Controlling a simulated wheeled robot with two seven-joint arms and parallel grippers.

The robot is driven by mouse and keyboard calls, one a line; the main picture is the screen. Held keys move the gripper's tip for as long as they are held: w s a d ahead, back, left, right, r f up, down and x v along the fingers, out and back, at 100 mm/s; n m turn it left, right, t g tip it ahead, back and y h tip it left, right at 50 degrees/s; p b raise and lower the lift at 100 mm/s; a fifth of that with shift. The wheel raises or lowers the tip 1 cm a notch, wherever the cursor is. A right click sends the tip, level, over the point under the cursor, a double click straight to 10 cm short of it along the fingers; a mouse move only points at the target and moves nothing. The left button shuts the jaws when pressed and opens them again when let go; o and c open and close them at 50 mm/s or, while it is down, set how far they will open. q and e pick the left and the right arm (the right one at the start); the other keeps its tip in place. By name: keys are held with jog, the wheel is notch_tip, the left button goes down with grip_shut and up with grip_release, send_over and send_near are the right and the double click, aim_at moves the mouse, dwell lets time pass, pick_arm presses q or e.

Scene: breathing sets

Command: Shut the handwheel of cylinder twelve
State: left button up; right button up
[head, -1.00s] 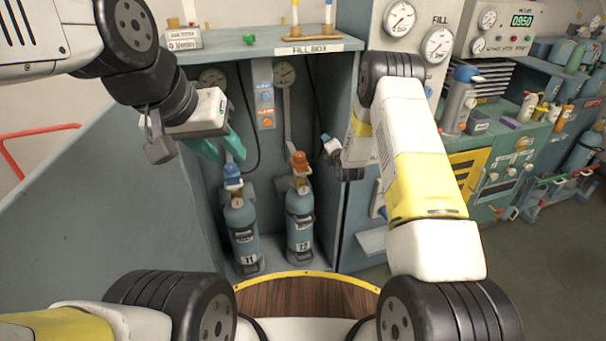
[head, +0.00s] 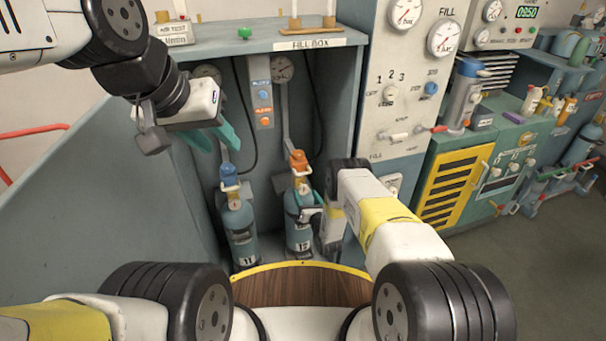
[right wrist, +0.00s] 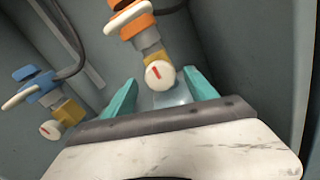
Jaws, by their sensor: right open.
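Cylinder twelve (head: 298,236) stands upright in the fill box, with an orange fitting (head: 298,160) on its valve. In the right wrist view, the orange fitting (right wrist: 132,20) has a white bar. Below it, a round white knob (right wrist: 159,75) with a red mark sits on the brass valve. My right gripper (right wrist: 160,91) is open, its teal fingers on either side of the knob, which looks apart from both. In the head view, my right gripper (head: 309,212) is at the cylinder's upper front, partly hidden. My left gripper (head: 214,137) is open and empty, above and left of cylinder eleven.
Cylinder eleven (head: 239,232) with a blue fitting (head: 229,174) stands close on the left; its fitting (right wrist: 35,84) also shows in the right wrist view. The fill box wall (head: 345,120) and control panel (head: 392,140) bound the right side. Dark hoses hang behind the cylinders.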

aim_at(304, 191)
jog(key=shift+x, duration=1.7)
jog(key=shift+c, duration=0.3)
jog(key=c, duration=1.3)
jog(key=shift+c, duration=0.2)
jog(key=shift+m, duration=0.4)
